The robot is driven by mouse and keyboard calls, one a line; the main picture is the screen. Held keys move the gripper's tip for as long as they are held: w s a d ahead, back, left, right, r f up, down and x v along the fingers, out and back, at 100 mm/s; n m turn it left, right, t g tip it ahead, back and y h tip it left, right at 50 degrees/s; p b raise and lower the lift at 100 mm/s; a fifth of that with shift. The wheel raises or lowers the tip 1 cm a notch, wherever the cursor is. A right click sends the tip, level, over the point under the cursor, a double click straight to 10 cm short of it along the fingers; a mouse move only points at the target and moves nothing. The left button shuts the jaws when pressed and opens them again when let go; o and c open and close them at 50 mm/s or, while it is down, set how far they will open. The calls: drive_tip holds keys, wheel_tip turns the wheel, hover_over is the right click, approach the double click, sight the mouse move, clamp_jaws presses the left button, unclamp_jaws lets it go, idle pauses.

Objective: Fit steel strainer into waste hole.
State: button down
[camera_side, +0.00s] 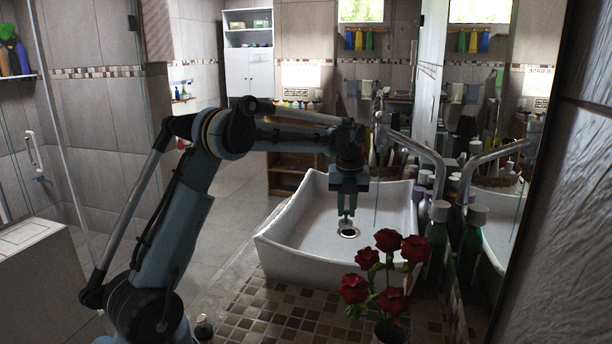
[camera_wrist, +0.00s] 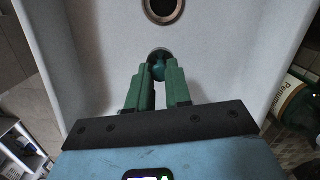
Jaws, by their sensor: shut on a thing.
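My gripper (camera_side: 346,212) points down inside the white basin and is shut on the steel strainer (camera_side: 345,224), a small piece at its fingertips. In the wrist view the green fingers (camera_wrist: 159,72) close on the strainer (camera_wrist: 159,54), which shows only as a small round shape tinted dark and green. The waste hole (camera_side: 348,233) is a dark opening with a metal ring in the basin floor. In the side view the strainer appears just above it. In the wrist view the waste hole (camera_wrist: 163,8) lies beyond the fingertips, apart from the strainer, partly cut by the top edge.
The white basin (camera_side: 283,238) has raised walls around my gripper. A tall faucet (camera_side: 415,148) arches at its back right. Red roses (camera_side: 388,240) stand in front, and bottles (camera_side: 438,235) line the right side beside a mirror. The basin floor around the hole is clear.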

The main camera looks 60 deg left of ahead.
drive_tip(key=w+a, duration=0.5)
drive_tip(key=shift+f, duration=3.5)
drive_tip(key=shift+f, duration=0.2)
drive_tip(key=c, duration=1.1)
unclamp_jaws()
drive_tip(key=shift+o, duration=0.2)
drive_tip(key=shift+r, duration=0.2)
